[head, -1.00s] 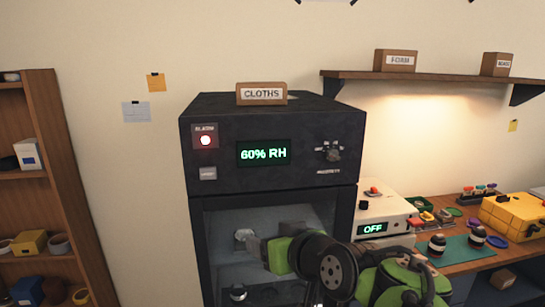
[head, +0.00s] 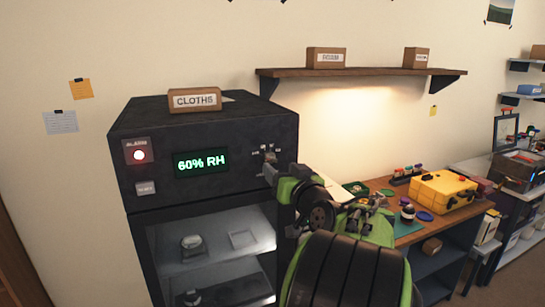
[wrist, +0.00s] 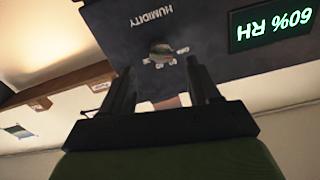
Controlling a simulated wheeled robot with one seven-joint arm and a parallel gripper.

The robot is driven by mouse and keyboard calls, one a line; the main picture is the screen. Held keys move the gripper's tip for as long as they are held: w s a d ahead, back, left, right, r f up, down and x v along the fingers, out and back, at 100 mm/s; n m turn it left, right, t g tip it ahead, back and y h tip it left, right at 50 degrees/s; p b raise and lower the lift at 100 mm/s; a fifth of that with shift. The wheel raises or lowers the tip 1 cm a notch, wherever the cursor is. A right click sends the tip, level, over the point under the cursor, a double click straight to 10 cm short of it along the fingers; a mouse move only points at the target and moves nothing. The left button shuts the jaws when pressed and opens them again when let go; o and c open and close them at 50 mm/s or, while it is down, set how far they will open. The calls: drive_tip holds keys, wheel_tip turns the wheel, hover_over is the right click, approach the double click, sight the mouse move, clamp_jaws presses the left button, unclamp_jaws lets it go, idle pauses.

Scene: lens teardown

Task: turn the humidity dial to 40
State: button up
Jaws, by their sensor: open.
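The humidity dial (head: 268,154) is a small knob on the upper right of the dark cabinet's front panel. In the wrist view the dial (wrist: 160,50) shows as a grey round knob near the word HUMIDITY, upside down. The green display (head: 201,162) reads 60% RH. In the wrist view my gripper (wrist: 160,68) is open, with a finger either side of the dial's line and nothing visibly held. I cannot tell whether the fingers touch the dial.
A lit red alarm light (head: 139,155) is at the panel's left, above a small grey button (head: 145,187). A CLOTHS box (head: 194,100) sits on the cabinet top (head: 130,114). A wall shelf (head: 360,72) and a bench with a yellow case (head: 442,191) are to the right.

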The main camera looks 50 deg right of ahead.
sight(272, 161)
drive_tip(key=p+x, duration=0.1)
drive_tip(key=x, duration=0.4)
drive_tip(key=shift+w+d, duration=0.1)
drive_tip(key=shift+w, duration=0.15)
drive_tip(key=c, duration=1)
